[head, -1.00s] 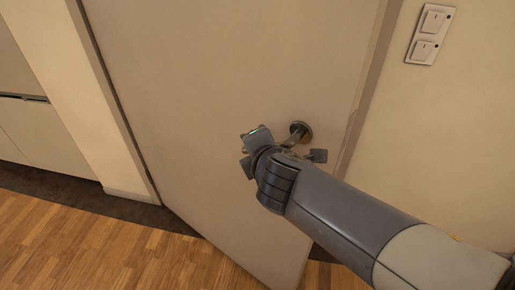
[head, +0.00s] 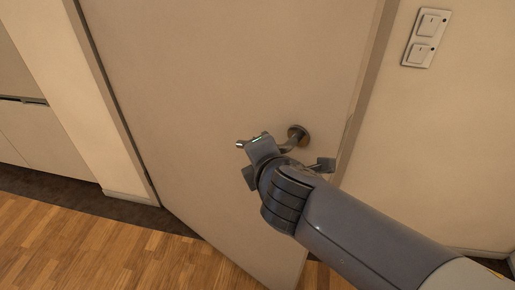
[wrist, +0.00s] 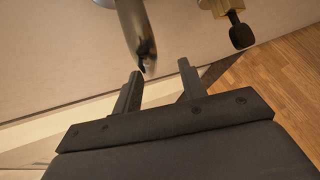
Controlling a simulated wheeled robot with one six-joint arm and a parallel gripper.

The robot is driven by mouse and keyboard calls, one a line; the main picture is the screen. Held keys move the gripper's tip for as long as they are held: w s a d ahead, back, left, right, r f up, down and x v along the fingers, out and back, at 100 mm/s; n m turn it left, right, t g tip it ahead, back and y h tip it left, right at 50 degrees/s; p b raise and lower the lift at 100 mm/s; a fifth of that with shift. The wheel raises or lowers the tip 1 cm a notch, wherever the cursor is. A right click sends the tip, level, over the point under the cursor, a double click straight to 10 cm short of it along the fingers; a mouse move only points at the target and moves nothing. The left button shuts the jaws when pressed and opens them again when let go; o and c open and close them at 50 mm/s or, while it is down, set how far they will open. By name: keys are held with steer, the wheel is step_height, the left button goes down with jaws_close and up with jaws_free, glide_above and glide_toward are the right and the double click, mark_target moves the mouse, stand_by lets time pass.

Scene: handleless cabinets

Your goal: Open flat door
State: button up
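The flat door (head: 230,80) is a plain beige panel. It stands partly open, its lower edge slanting out from the left frame toward me; it also shows in the wrist view (wrist: 60,50). Its metal lever handle (head: 299,134) is near the right edge, with the lever tip showing to the left of my gripper. My gripper (head: 291,157) is in front of and just below the lever. In the wrist view, the two fingers (wrist: 160,75) are apart with nothing clamped between them. The handle (wrist: 134,25) lies just beyond the fingertips; contact cannot be told.
A brass lock piece with a dark knob (wrist: 240,32) is beside the handle. A light switch plate (head: 427,38) is on the right wall. Low cabinets (head: 35,135) stand at the left. The wooden floor (head: 90,250) in front is clear.

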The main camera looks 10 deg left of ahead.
steer(key=p+v, duration=0.1)
steer(key=v, duration=0.6)
steer(key=shift+c, duration=0.6)
